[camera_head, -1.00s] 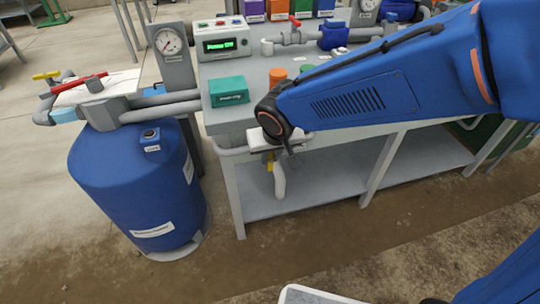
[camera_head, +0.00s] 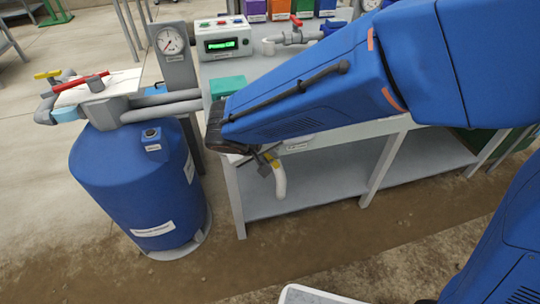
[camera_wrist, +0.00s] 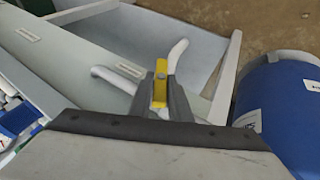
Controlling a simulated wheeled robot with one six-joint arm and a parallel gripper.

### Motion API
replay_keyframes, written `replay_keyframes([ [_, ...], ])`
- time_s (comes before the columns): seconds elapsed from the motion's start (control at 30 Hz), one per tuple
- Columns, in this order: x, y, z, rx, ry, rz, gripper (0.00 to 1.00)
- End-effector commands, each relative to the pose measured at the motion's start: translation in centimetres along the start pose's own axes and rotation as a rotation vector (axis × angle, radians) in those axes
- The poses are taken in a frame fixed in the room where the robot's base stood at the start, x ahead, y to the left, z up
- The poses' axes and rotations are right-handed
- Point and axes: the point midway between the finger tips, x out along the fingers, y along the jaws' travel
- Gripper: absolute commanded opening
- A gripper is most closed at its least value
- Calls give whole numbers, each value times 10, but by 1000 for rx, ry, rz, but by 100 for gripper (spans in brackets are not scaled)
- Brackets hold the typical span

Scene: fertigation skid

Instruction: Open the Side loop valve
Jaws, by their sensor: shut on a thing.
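A small valve with a yellow handle (camera_head: 273,161) sits on a white bent pipe (camera_head: 280,182) under the front edge of the bench, near its left end. Its label cannot be read. My gripper (camera_head: 262,164) is at this handle, partly hidden under my blue arm. In the wrist view the grey fingers of my gripper (camera_wrist: 161,92) are shut around the yellow handle (camera_wrist: 160,82), with the white pipe (camera_wrist: 178,54) running out beyond it. The valve body is mostly hidden behind the fingers.
A blue tank (camera_head: 138,185) stands left of the bench, with red (camera_head: 82,82) and yellow (camera_head: 46,75) handles above it. On the bench are a control box with a green display (camera_head: 222,40) and a teal box (camera_head: 228,86). The lower shelf (camera_head: 325,180) is clear.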

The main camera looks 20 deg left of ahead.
Motion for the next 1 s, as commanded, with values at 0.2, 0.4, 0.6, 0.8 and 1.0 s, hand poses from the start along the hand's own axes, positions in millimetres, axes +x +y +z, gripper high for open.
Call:
replay_keyframes([
  [0.2,1,-6,0,-83,0,190,0],
  [0.4,2,-8,1,-156,0,367,0],
  [0.6,3,-10,2,-228,-1,542,0],
  [0.8,5,-11,3,-299,-2,713,0],
  [1.0,6,-12,3,-359,-2,859,0],
])
